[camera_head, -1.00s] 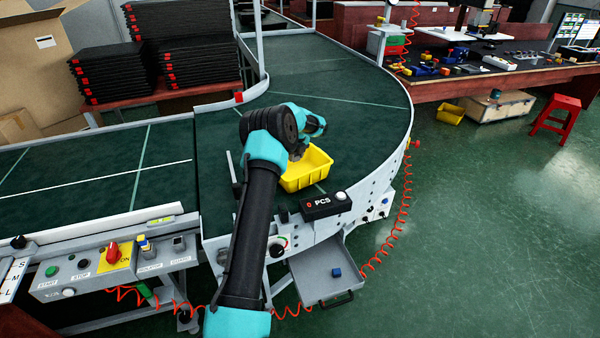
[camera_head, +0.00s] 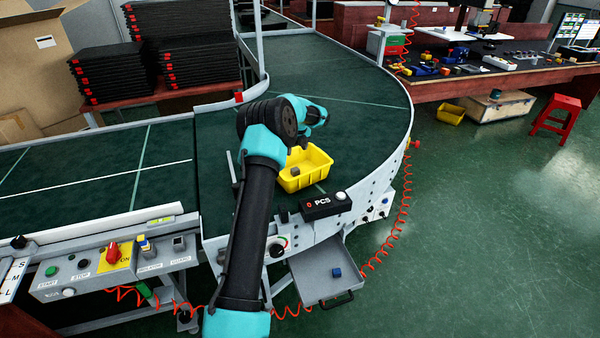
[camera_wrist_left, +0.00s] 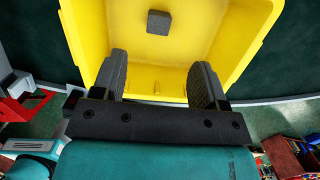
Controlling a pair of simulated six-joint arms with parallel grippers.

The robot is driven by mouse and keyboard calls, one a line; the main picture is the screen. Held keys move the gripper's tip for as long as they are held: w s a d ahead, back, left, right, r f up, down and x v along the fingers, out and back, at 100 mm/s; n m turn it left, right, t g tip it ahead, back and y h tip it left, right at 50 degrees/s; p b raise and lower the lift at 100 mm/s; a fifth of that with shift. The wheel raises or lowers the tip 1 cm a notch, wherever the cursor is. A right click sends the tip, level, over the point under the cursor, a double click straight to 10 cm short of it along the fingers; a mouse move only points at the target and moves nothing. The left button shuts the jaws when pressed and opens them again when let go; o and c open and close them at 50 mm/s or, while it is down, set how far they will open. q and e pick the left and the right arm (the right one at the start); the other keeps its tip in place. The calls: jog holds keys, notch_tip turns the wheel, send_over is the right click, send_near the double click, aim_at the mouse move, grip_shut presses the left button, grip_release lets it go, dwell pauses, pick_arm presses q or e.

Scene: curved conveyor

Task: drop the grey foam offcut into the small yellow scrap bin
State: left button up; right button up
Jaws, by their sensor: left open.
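The small yellow scrap bin (camera_head: 312,172) stands on the green curved belt, just right of my left arm's wrist. The grey foam offcut (camera_head: 295,171) lies inside the bin, on its floor. In the left wrist view the grey offcut (camera_wrist_left: 159,22) rests in the yellow bin (camera_wrist_left: 175,80), apart from the fingers. My left gripper (camera_wrist_left: 160,82) is open and empty, its two dark fingers spread over the near side of the bin. In the head view the arm's wrist mostly hides that gripper. My right gripper is not in view.
A black PCS counter box (camera_head: 325,206) sits at the belt's edge in front of the bin. A grey drawer tray (camera_head: 325,280) with a blue block hangs below. The belt (camera_head: 350,85) behind the bin is clear. Black stacked panels (camera_head: 190,45) stand at the back left.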

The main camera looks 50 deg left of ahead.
pick_arm(q)
notch_tip(320, 180, up, 13)
jog(key=d, duration=0.2)
jog(key=shift+s+r, duration=0.15)
jog(key=shift+s, duration=0.1)
dwell(0.6)
